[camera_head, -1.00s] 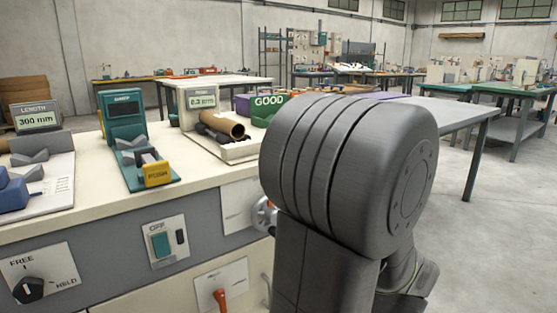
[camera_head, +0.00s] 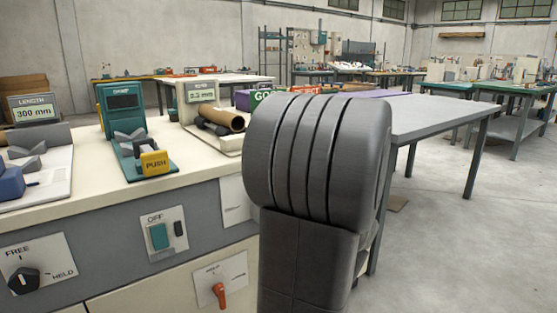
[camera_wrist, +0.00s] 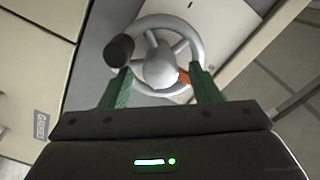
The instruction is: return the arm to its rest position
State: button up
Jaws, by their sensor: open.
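My gripper (camera_wrist: 160,88) shows in the wrist view with two green fingers spread apart and nothing between them. Beyond the fingers is a grey handwheel (camera_wrist: 160,66) with a dark knob (camera_wrist: 119,50) on its rim, on the machine's front. The fingertips overlap the wheel's lower rim in the picture; I cannot tell whether they touch it. In the head view my arm's large dark joint stands right of the machine (camera_head: 110,215) and hides the gripper and the wheel.
A cardboard tube (camera_head: 222,117) lies on a gauge stand on the bench top. A yellow PUSH block (camera_head: 155,163), an OFF switch (camera_head: 160,236), a FREE/HELD knob (camera_head: 24,280) and an orange lever (camera_head: 220,294) are nearby. A grey table (camera_head: 430,115) stands right; open floor lies beyond.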

jog(key=shift+w+a, duration=0.3)
jog(key=shift+w, duration=0.05)
jog(key=shift+m, duration=1.1)
jog(key=shift+s, duration=0.15)
